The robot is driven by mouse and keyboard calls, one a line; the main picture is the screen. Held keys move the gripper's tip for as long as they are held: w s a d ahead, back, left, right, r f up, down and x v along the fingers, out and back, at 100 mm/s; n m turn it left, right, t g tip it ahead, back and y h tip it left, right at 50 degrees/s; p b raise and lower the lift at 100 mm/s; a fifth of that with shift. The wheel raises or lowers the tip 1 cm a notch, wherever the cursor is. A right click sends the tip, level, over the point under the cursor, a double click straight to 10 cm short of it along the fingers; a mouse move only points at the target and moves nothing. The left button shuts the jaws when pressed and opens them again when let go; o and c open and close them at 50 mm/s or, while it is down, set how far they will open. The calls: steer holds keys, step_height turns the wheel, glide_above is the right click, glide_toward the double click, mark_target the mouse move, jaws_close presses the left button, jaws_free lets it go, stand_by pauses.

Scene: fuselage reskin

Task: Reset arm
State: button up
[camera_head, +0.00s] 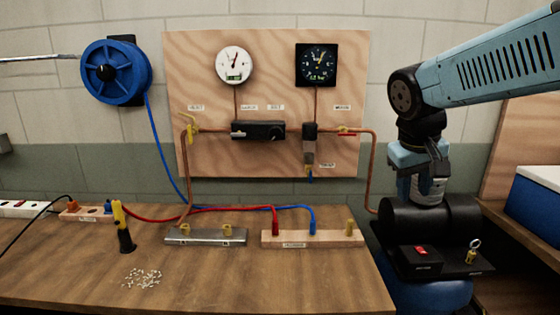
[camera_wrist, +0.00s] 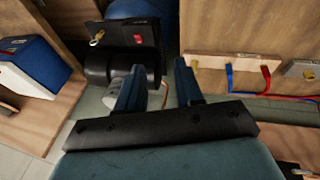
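My arm reaches in from the right in the head view, and my gripper (camera_head: 428,190) points down over the black compressor (camera_head: 400,220) at the right end of the bench. In the wrist view my gripper (camera_wrist: 158,78) shows two dark blue fingers standing well apart. Nothing is held between them. The compressor's black body (camera_wrist: 97,62) lies beyond the fingers, with its panel and red switch (camera_wrist: 138,38). The head view shows the same red switch (camera_head: 421,250) and a key-like ring (camera_head: 475,245). Whether the fingertips touch the compressor is hidden.
The bench (camera_head: 70,260) carries a yellow-handled tool (camera_head: 122,225), small white pieces (camera_head: 142,277), a metal bar (camera_head: 205,236) and a wooden hose block (camera_head: 340,239). Behind stand a gauge board (camera_head: 270,85) and blue hose reel (camera_head: 116,71). A blue box (camera_head: 535,205) stands right.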

steer(key=s+a+f+m+t+y, duration=0.1)
steer(key=s+a+t+y, duration=0.1)
steer(key=s, duration=0.7)
steer(key=shift+a+f+t+y, duration=0.15)
steer(key=shift+a+t+y, duration=0.15)
steer(key=shift+a, duration=0.3)
steer(key=shift+c, duration=0.4)
stand_by(0.6)
